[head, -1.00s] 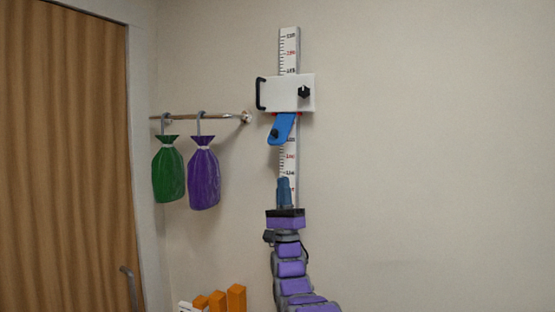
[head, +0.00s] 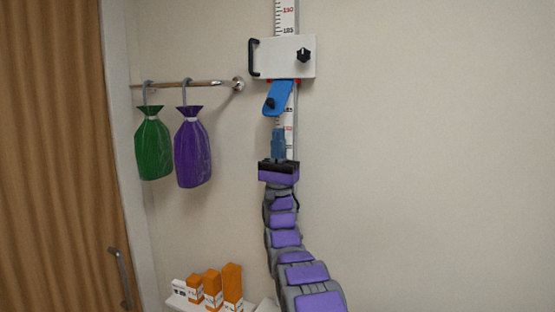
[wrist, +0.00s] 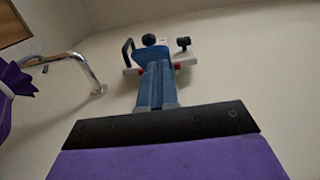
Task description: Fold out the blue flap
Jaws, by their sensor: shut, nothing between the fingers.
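The blue flap (head: 278,97) hangs tilted, its lower end towards the left, below a white slider box (head: 285,58) on a wall-mounted height scale. A dark knob sits near the flap's lower end. My gripper (head: 279,131) points up just below the flap, its blue-grey fingers together and empty. A small gap shows between them in the head view. In the wrist view my gripper (wrist: 158,66) overlaps the lower part of the flap (wrist: 152,53), so contact there cannot be judged.
A metal rail (head: 190,84) left of the scale carries a green bag (head: 153,145) and a purple bag (head: 193,150). Orange and white boxes (head: 213,285) stand on a shelf low down. A wooden door (head: 50,150) is at the left. The wall at the right is bare.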

